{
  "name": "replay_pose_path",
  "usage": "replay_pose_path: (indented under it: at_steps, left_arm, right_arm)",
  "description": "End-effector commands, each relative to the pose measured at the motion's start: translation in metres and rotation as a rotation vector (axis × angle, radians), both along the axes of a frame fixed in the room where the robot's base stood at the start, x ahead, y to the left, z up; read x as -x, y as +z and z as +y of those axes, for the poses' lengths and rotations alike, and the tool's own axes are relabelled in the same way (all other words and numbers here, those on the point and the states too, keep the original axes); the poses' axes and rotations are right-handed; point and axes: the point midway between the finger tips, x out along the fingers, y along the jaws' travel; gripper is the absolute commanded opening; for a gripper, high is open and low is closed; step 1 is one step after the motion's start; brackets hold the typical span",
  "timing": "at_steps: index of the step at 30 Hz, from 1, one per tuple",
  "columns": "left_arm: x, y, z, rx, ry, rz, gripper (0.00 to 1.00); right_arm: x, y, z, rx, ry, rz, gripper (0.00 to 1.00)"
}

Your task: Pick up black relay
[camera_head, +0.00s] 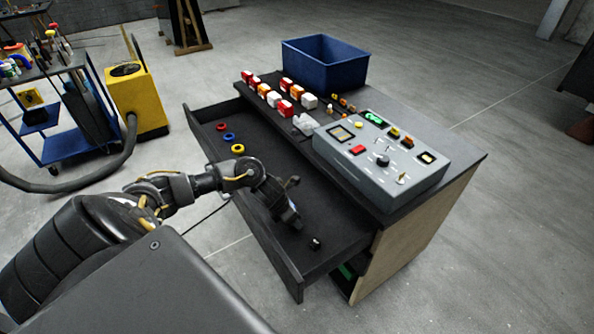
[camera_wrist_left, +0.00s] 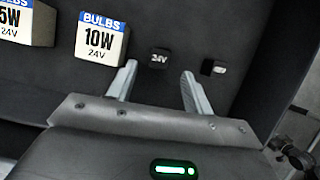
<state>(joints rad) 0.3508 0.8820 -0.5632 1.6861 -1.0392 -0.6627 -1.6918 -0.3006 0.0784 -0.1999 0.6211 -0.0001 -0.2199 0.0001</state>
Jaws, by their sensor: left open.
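My right gripper is not in view.
The open drawer (camera_head: 215,110) holds red, blue and yellow tape rings. Two bulb boxes (camera_wrist_left: 101,42) stand left of the relay. The drawer wall (camera_wrist_left: 285,65) is close on the right. A grey control panel (camera_head: 380,160) and blue bin (camera_head: 325,65) stand on the bench.

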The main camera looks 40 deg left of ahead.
Motion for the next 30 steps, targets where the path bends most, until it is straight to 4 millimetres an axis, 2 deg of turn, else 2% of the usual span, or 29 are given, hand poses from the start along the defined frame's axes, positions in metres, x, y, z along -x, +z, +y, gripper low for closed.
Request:
replay_pose_path:
  at_steps: [12, 20, 23, 30]
  left_arm:
    - [-0.018, -0.045, -0.003, 0.002, 0.001, 0.002, 0.51]
    - [-0.019, -0.048, -0.003, 0.001, 0.000, 0.000, 0.51]
    - [-0.019, -0.048, -0.003, 0.001, 0.000, 0.000, 0.40]
    - [-0.019, -0.048, -0.003, 0.000, 0.000, 0.000, 0.09]
  right_arm:
    - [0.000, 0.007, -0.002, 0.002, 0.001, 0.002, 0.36]
    - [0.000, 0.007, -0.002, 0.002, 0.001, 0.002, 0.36]
    - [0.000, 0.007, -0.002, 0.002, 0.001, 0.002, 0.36]
    - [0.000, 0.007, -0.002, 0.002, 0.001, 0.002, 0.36]
